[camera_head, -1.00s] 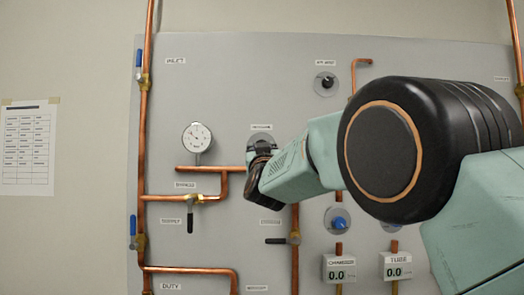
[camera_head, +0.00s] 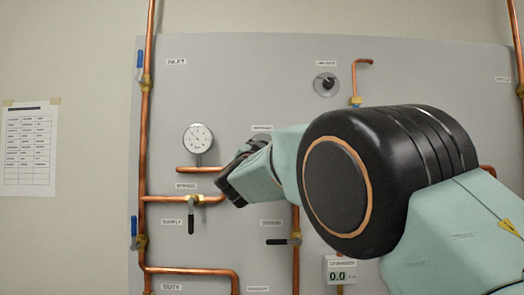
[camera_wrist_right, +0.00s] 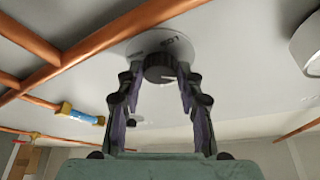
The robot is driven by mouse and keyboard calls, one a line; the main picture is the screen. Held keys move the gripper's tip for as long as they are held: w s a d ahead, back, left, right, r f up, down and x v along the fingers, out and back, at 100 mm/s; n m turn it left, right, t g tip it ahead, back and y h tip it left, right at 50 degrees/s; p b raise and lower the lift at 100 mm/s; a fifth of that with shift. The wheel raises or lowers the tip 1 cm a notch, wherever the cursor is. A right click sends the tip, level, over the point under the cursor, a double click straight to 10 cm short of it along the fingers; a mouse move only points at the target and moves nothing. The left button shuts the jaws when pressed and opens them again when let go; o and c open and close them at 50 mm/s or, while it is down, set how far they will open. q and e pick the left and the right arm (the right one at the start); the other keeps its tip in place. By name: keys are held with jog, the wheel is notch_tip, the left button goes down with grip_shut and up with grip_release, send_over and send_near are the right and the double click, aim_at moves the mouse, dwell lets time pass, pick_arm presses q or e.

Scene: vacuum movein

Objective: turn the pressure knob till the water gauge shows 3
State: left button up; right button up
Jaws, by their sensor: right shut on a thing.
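The round water gauge (camera_head: 197,138) is on the grey panel, left of my right arm, in the head view. Its face is white; the needle is too small to read. My right gripper (camera_wrist_right: 158,77) has its fingers around the dark pressure knob (camera_wrist_right: 159,65) in the right wrist view, shut on it. The knob sits on a round, light dial plate (camera_wrist_right: 158,43) with printed marks. In the head view, the right gripper (camera_head: 238,172) shows dark at the arm's end, and the knob is hidden behind it. My left gripper is not in view.
Copper pipes (camera_head: 146,110) run along the panel (camera_head: 260,70). A black-handled valve (camera_head: 191,218) is below the gauge. Another dark knob (camera_head: 325,84) is above my arm. A paper sheet (camera_head: 29,150) hangs on the wall at left.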

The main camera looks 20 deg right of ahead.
jog(key=shift+a+r+m+g+h, duration=0.1)
jog(key=shift+m+g+h, duration=0.2)
jog(key=shift+m+g, duration=1)
jog(key=shift+a+r+m+g+h, duration=0.15)
jog(key=shift+m+h, duration=0.15)
jog(key=shift+m, duration=2.05)
jog(key=shift+r+m+g+h, duration=0.1)
jog(key=shift+m+g+h, duration=0.2)
jog(key=shift+m+g, duration=1)
jog(key=shift+r+m+t, duration=0.1)
jog(key=shift+m+t, duration=0.45)
jog(key=shift+m, duration=0.2)
jog(key=o, duration=0.8)
jog(key=shift+w, duration=0.1)
jog(key=o, duration=0.4)
jog(key=shift+w+f, duration=0.25)
jog(key=shift+s+r, duration=0.1)
jog(key=shift+s, duration=0.2)
jog(key=shift+w, duration=0.1)
